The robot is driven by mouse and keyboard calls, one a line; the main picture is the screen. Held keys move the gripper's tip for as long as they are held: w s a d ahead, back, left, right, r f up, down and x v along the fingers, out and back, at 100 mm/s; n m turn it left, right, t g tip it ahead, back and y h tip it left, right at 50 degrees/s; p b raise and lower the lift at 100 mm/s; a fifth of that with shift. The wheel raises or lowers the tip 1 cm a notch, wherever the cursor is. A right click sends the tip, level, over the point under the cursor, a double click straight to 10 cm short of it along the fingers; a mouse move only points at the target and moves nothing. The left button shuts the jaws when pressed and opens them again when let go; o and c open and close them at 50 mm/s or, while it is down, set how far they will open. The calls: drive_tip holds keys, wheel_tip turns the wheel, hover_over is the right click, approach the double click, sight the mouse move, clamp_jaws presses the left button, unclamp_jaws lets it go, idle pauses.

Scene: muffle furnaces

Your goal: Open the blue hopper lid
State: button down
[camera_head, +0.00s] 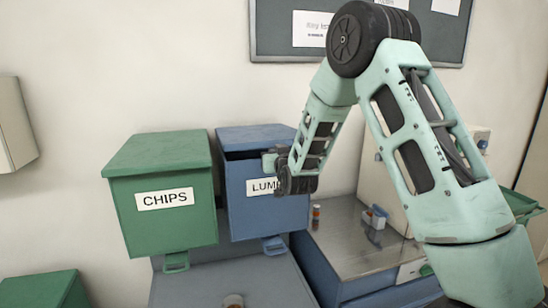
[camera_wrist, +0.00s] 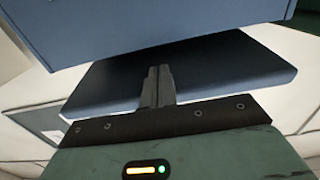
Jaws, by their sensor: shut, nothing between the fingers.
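The blue hopper (camera_head: 240,205) stands against the wall, right of a green one, with a partly covered label starting "LUM". Its blue lid (camera_head: 256,134) sits slightly raised at the front, with a dark gap between it and the box. My gripper (camera_head: 270,162) is at the upper front of the blue hopper, just below the lid's front edge. In the wrist view my gripper (camera_wrist: 157,84) is shut and empty, its fingers overlapping the blue lid (camera_wrist: 215,70); I cannot tell whether they touch it. The blue hopper body (camera_wrist: 150,25) fills the top of that view.
The green hopper (camera_head: 160,215) labelled "CHIPS" stands close on the left. A metal-topped blue cabinet (camera_head: 345,250) with small items is at the right. Another green box (camera_head: 45,290) is at lower left.

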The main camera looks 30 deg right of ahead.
sight(272, 140)
drive_tip(key=shift+w+d+r+p, duration=0.1)
drive_tip(key=shift+w+r+p, duration=0.2)
drive_tip(key=shift+r, duration=0.65)
drive_tip(key=shift+w+d+r+p, duration=0.15)
drive_tip(key=shift+r+p, duration=0.25)
drive_tip(key=shift+r, duration=0.55)
drive_tip(key=shift+w+a+r+p, duration=0.1)
drive_tip(key=shift+w+r+p, duration=0.25)
drive_tip(key=shift+r, duration=0.6)
drive_tip(key=shift+w+d+r+p, duration=0.1)
drive_tip(key=shift+w+r+p, duration=0.1)
drive_tip(key=shift+r, duration=0.3)
drive_tip(key=shift+w+d+r+p, duration=0.1)
drive_tip(key=shift+w+r+p, duration=0.1)
drive_tip(key=shift+r, duration=0.25)
drive_tip(key=shift+w+d+r+p, duration=0.1)
drive_tip(key=shift+w+r+p, duration=0.2)
drive_tip(key=shift+r, duration=0.35)
drive_tip(key=shift+w+d+r+p, duration=0.1)
drive_tip(key=shift+w+r, duration=0.3)
drive_tip(key=shift+r, duration=0.25)
drive_tip(key=shift+r, duration=0.1)
drive_tip(key=shift+w+r, duration=0.15)
drive_tip(key=shift+r, duration=0.05)
drive_tip(key=shift+w+d+r+p, duration=0.2)
drive_tip(key=shift+w+r+p, duration=0.2)
drive_tip(key=shift+w+r, duration=0.35)
drive_tip(key=shift+w+d+r+p, duration=0.15)
drive_tip(key=shift+w+r+p, duration=0.25)
drive_tip(key=shift+r, duration=0.55)
